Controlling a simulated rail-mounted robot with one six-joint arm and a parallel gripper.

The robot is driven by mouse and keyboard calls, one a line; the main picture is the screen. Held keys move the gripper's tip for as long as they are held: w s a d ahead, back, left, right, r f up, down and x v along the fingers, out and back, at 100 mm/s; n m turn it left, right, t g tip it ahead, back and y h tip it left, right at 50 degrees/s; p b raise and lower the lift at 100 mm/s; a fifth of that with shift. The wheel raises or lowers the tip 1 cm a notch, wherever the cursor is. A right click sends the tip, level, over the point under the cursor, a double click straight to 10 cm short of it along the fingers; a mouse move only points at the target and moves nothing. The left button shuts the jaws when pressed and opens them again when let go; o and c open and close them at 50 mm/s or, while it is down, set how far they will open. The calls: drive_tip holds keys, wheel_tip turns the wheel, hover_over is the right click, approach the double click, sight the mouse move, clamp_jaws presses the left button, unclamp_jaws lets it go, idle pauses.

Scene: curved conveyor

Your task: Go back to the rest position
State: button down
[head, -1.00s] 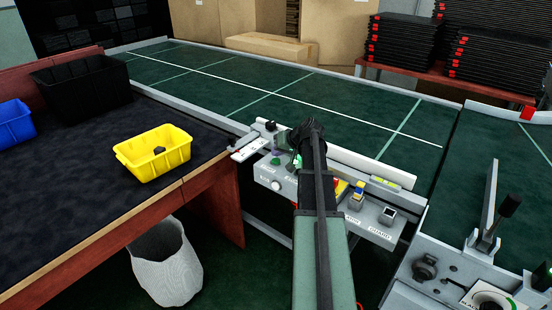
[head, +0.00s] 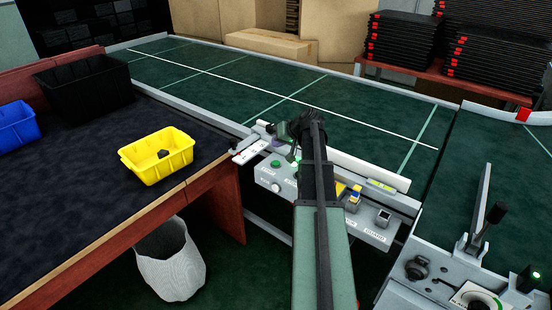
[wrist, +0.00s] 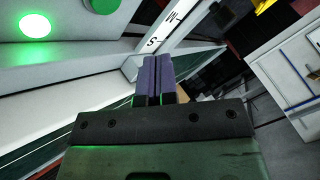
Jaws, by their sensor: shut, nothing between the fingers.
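My gripper (head: 277,143) is shut and empty, above the control panel beside the belt. In the head view my arm link hides part of the gripper and the panel. In the wrist view its two purple fingers (wrist: 157,75) are pressed together. The grey control panel (head: 268,176) carries a lit green lamp (head: 295,163), a green button (head: 275,163) and a white knob. In the wrist view the lit lamp (wrist: 35,27) and the green button (wrist: 102,4) lie to the upper left, apart from the fingers.
The dark green conveyor (head: 330,110) runs behind the panel. A yellow bin (head: 158,170) with a dark item, a black bin (head: 85,90) and a blue bin (head: 15,128) stand on the left table. A waste bin (head: 170,272) stands below. A lever (head: 487,222) rises at right.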

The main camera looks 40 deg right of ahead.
drive_tip(key=shift+f, duration=0.1)
idle(0.6)
drive_tip(key=s+a, duration=0.1)
drive_tip(key=s+a+f+g, duration=0.1)
drive_tip(key=s, duration=0.1)
drive_tip(key=s+a+f+m+g, duration=0.1)
drive_tip(key=shift+s, duration=0.25)
drive_tip(key=s+a+f+n+g+h, duration=0.15)
drive_tip(key=s+a, duration=0.25)
drive_tip(key=a, duration=0.8)
drive_tip(key=s+a+f+n+g, duration=0.1)
drive_tip(key=s+a+n+g, duration=0.2)
drive_tip(key=a, duration=1)
drive_tip(key=s+a+f+n+g+h, duration=0.15)
drive_tip(key=s+a, duration=0.25)
drive_tip(key=a, duration=0.8)
wheel_tip(320, 180, up, 14)
drive_tip(key=a+p, duration=0.2)
drive_tip(key=p, duration=1.1)
drive_tip(key=shift+w+a+n+g, duration=0.25)
drive_tip(key=shift+a+n+g, duration=0.1)
drive_tip(key=shift+n+g, duration=0.05)
